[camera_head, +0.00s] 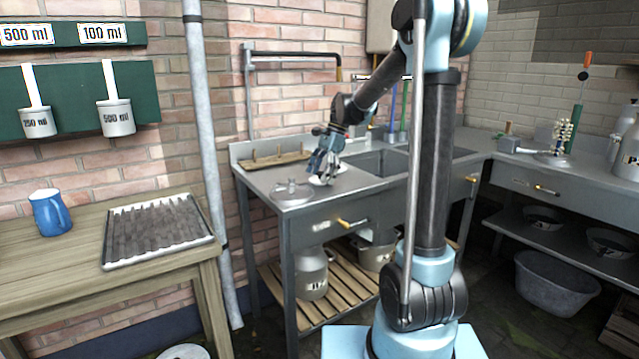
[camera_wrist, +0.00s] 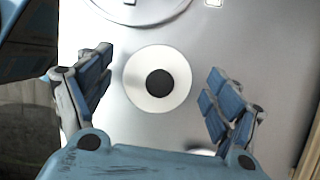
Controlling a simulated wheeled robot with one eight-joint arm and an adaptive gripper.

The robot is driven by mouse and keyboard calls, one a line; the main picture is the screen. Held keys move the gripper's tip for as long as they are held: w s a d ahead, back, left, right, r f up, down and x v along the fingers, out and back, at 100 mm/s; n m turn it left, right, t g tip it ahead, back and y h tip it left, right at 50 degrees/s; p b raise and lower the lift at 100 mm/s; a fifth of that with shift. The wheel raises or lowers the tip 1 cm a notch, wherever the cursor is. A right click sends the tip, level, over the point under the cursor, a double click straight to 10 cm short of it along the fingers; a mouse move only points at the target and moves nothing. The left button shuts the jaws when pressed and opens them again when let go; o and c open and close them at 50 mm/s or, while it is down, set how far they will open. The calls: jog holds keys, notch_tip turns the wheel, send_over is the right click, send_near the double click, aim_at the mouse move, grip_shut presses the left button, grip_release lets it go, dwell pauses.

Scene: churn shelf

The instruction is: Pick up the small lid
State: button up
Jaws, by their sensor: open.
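The small lid (camera_wrist: 160,83) is a white disc with a dark round knob in its middle. It lies on the metal counter, and in the head view (camera_head: 321,181) it is partly hidden under my gripper. My gripper (camera_wrist: 157,84) is open, with one blue finger on each side of the lid and clear space between each finger and its rim. In the head view my gripper (camera_head: 323,172) is low over the counter. I cannot tell the exact height of the fingertips above it.
A larger metal lid (camera_head: 292,191) lies close by to the left and shows at the top of the wrist view (camera_wrist: 140,8). A wooden pegged rack (camera_head: 275,159) stands behind, at the wall. The sink basin (camera_head: 375,164) is to the right.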

jog(key=c, duration=1.1)
jog(key=shift+o, duration=0.2)
